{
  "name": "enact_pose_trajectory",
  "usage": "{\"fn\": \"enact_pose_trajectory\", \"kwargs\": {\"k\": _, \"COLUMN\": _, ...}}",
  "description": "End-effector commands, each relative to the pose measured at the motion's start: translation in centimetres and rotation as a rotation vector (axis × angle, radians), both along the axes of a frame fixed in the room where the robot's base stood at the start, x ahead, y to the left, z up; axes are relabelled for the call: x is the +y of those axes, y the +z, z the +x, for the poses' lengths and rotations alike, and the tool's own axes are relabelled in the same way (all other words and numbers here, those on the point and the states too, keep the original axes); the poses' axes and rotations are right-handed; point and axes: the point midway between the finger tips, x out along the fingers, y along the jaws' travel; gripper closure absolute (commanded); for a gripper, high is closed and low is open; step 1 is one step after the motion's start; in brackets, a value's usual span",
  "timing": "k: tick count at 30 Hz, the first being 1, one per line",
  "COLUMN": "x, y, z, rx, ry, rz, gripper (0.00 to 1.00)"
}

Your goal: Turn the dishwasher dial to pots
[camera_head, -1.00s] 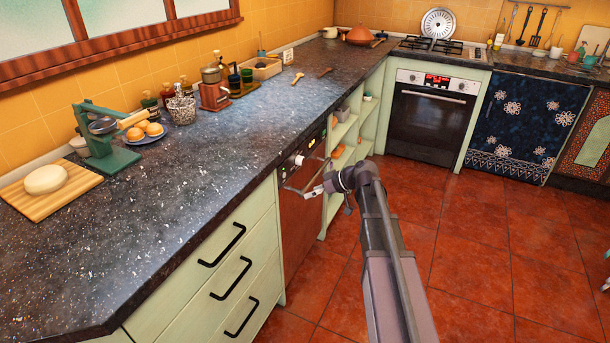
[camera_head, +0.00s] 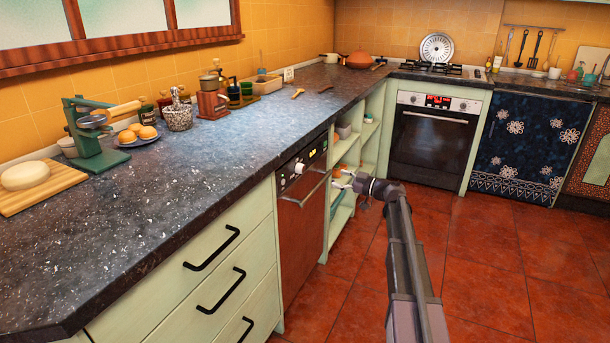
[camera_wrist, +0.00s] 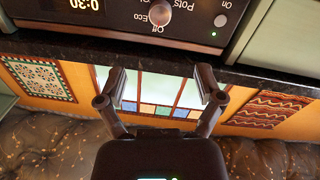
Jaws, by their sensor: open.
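The dishwasher (camera_head: 302,235) has a reddish-brown door, a bar handle and a black control panel. Its round silver dial (camera_head: 298,168) shows on the panel. In the wrist view the dial (camera_wrist: 160,13) is at the top edge, partly cut off, with the labels Pots, Off and Eco near it. Which label it points to is not clear. My gripper (camera_head: 345,183) is right of the dishwasher, in front of the shelves. In the wrist view my gripper (camera_wrist: 161,80) is open and empty, its two fingers apart below the panel and touching nothing visible.
A lit display (camera_wrist: 80,5) and an On button (camera_wrist: 220,20) flank the dial. Open shelves (camera_head: 368,135) stand right of the dishwasher, drawers (camera_head: 225,275) left of it. The dark countertop (camera_head: 190,170) overhangs the panel. The red tiled floor (camera_head: 490,250) is clear.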

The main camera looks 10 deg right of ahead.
Motion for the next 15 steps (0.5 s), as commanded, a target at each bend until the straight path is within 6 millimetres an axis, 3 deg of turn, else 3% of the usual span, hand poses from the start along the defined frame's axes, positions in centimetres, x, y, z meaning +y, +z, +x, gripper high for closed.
{"fn": "enact_pose_trajectory", "kwargs": {"k": 15, "x": 0.65, "y": 0.03, "z": 0.59, "rx": 0.003, "ry": 0.000, "rz": 0.000, "gripper": 0.14}}
